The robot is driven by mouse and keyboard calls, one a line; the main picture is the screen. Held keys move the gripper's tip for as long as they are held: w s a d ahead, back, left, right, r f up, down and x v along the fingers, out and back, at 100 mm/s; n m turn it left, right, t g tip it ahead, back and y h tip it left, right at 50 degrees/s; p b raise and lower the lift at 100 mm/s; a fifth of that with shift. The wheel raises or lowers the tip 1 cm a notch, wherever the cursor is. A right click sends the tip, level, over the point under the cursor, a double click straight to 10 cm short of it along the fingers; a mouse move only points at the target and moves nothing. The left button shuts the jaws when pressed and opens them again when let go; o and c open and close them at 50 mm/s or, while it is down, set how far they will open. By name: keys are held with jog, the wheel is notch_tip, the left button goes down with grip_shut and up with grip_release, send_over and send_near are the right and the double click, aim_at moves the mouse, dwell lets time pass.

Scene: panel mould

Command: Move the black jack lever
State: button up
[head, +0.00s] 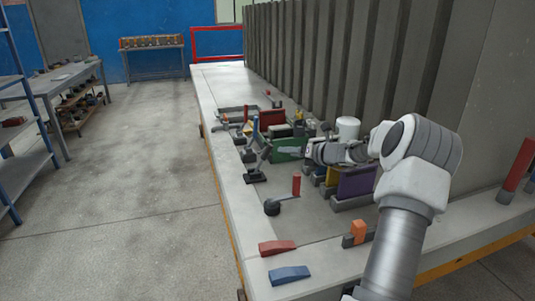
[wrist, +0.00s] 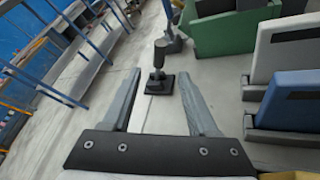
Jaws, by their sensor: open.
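The black jack lever (wrist: 160,55) stands upright on a square black base in the wrist view, lying in the picture between my two fingers and past their tips. In the head view what looks like the same dark lever (head: 257,160) stands near the left edge of the bench, left of my gripper. My gripper (head: 290,151) reaches in from the right above the bench, its fingers pointing left. In the wrist view my gripper (wrist: 158,80) is open, with nothing between the fingers. I cannot tell the exact gap to the lever.
A green panel (head: 289,149) stands beside my gripper and a purple panel (head: 356,181) nearer. A red-handled lever (head: 296,185) stands in front. Red (head: 277,247) and blue (head: 289,274) wedges lie on the near bench edge. Grey and blue panels (wrist: 285,100) crowd the right in the wrist view.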

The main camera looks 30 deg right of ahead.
aim_at(270, 151)
jog(key=x, duration=1.2)
jog(key=shift+w+f+b, duration=0.1)
jog(key=shift+w+b, duration=0.05)
jog(key=shift+b, duration=0.25)
grip_shut()
dwell(0.8)
